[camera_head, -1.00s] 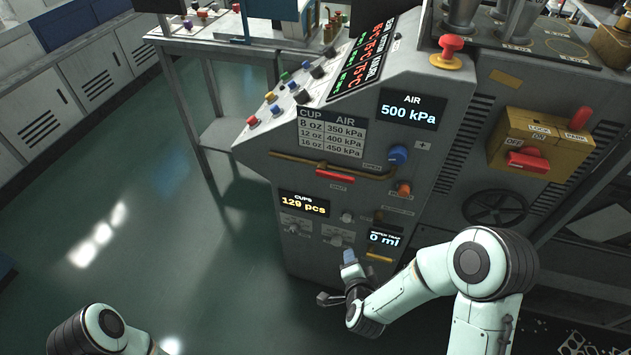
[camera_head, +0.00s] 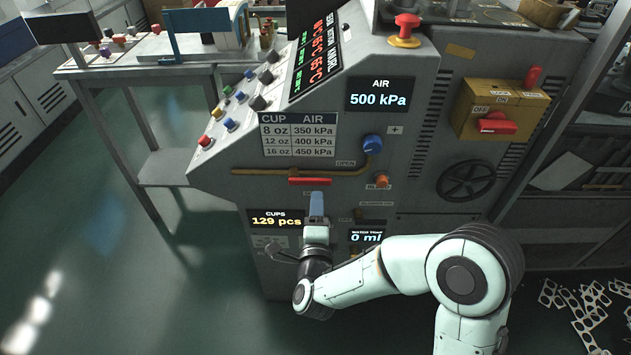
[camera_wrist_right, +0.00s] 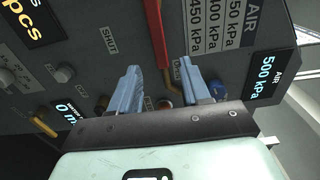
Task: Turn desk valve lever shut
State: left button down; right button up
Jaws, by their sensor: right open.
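The valve lever (camera_head: 310,181) is a short red bar on the console's grey front. It lies about level, just under a brass pipe, with an OPEN label to its upper right. In the right wrist view the red lever (camera_wrist_right: 155,42) runs down the picture toward the gap between my fingers, with a SHUT label to its left. My right gripper (camera_head: 316,206), with blue fingers, is just below the lever and open. Its fingers (camera_wrist_right: 163,86) hold nothing; whether they touch the lever cannot be told. My left gripper is out of view.
A blue knob (camera_head: 372,144) and an orange knob (camera_head: 382,180) stick out right of the lever. A yellow switch box (camera_head: 470,108) and a handwheel (camera_head: 466,181) are further right. Open floor (camera_head: 120,270) lies to the left.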

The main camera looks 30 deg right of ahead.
aim_at(317, 183)
jog(key=x, duration=0.9)
jog(key=shift+w, duration=0.1)
jog(key=shift+a, duration=0.1)
grip_shut()
